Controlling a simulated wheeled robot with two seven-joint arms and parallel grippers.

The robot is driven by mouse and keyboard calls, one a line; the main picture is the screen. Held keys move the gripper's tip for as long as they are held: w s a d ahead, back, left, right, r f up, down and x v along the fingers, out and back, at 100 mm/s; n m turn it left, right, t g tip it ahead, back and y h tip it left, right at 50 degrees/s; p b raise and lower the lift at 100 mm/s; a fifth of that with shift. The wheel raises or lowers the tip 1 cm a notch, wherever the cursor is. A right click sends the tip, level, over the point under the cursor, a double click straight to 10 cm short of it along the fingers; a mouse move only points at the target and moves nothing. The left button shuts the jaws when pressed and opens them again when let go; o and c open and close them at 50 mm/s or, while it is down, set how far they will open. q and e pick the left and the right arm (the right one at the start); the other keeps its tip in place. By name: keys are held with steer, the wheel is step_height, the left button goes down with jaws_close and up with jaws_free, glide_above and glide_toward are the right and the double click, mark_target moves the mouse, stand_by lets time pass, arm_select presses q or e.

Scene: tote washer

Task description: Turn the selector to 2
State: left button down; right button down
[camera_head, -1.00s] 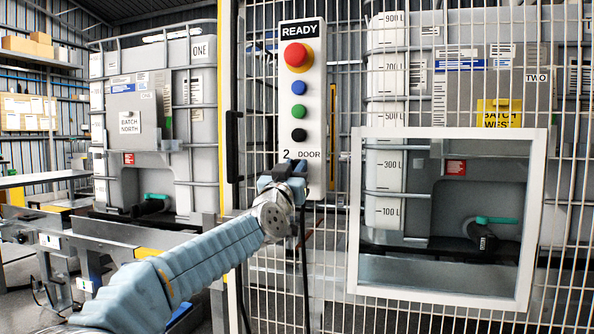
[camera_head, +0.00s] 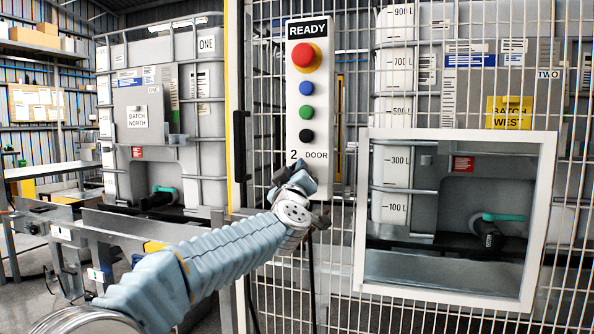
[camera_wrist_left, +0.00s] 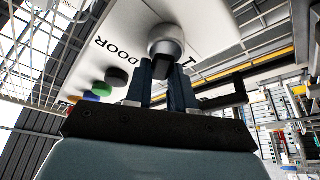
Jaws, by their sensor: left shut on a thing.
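The selector (camera_wrist_left: 166,36) is a round grey knob on the white control panel. In the left wrist view it sits between the two dark fingers of my left gripper (camera_wrist_left: 161,68), which is shut on it. In the head view my left gripper (camera_head: 299,181) covers the selector at the panel's lower end, just below the printed 2 and DOOR. The gripper is tilted there. The selector's pointing direction is hidden. My right gripper is in neither view.
The panel (camera_head: 323,100) carries a red stop button (camera_head: 305,55) and blue, green and black buttons above the selector. It is mounted on a wire mesh fence. A white-framed window (camera_head: 548,200) is to the right. A black handle (camera_head: 239,145) is to the left.

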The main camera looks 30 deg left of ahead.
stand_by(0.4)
arm_select(q)
steer(key=c, duration=1)
jaws_free()
steer(key=shift+o, duration=0.2)
steer(key=b+v, duration=0.3)
steer(key=v, duration=1)
steer(key=shift+s+f, duration=0.15)
steer(key=shift+s, duration=0.2)
steer(key=shift+d, duration=0.15)
